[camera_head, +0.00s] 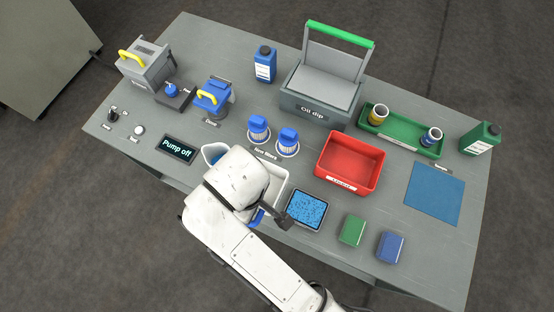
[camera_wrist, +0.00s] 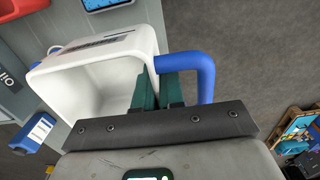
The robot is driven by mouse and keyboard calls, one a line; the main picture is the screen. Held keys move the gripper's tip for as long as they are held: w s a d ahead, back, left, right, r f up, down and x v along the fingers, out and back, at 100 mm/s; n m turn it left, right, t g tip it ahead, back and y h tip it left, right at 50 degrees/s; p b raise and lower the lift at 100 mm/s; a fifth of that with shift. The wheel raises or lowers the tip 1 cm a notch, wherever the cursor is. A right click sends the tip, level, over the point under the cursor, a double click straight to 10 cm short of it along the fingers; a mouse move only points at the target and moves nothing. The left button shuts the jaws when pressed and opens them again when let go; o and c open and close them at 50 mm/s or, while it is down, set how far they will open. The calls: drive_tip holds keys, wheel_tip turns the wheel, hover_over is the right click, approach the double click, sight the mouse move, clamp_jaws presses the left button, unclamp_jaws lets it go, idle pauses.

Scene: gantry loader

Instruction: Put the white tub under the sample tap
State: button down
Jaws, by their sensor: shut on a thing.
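The white tub (camera_head: 278,182) with a blue handle (camera_head: 257,217) is at the table's near edge in the head view, partly hidden by my arm. In the wrist view the tub (camera_wrist: 95,85) fills the left middle, its opening visible, and its blue handle (camera_wrist: 207,75) sticks out to the right. I cannot tell whether the tub touches the table. I cannot make out which fixture is the sample tap; a blue knob (camera_head: 171,90) sits on a dark block.
A "Pump off" display (camera_head: 178,149) and a white jug (camera_head: 213,152) are left of the tub. A blue-topped unit (camera_head: 214,93) stands behind. Blue filters (camera_head: 258,128), a red bin (camera_head: 349,163) and a blue-surfaced tray (camera_head: 306,209) lie close by. An oil dip box (camera_head: 313,107) is at the back.

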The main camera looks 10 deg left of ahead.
sight(267, 162)
drive_tip(key=w+f+b, duration=0.1)
drive_tip(key=w, duration=0.1)
drive_tip(key=w+f+b, duration=0.1)
drive_tip(key=w, duration=0.1)
drive_tip(key=w+d+f+b, duration=0.1)
drive_tip(key=w, duration=0.1)
drive_tip(key=shift+f, duration=0.3)
drive_tip(key=w+f, duration=0.3)
drive_tip(key=f, duration=0.1)
drive_tip(key=shift+w+d, duration=0.25)
drive_tip(key=shift+w, duration=0.05)
drive_tip(key=shift+w+d+f, duration=0.1)
drive_tip(key=shift+w+f, duration=0.1)
drive_tip(key=shift+f, duration=0.8)
drive_tip(key=shift+w+f, duration=0.15)
drive_tip(key=shift+f, duration=0.8)
drive_tip(key=shift+f, duration=0.1)
drive_tip(key=c, duration=1.2)
unclamp_jaws()
drive_tip(key=shift+c, duration=0.2)
wheel_tip(267, 162, up, 11)
drive_tip(key=shift+r+p, duration=0.2)
drive_tip(key=shift+p, duration=0.7)
drive_tip(key=shift+r+p, duration=0.45)
drive_tip(key=shift+p, duration=0.05)
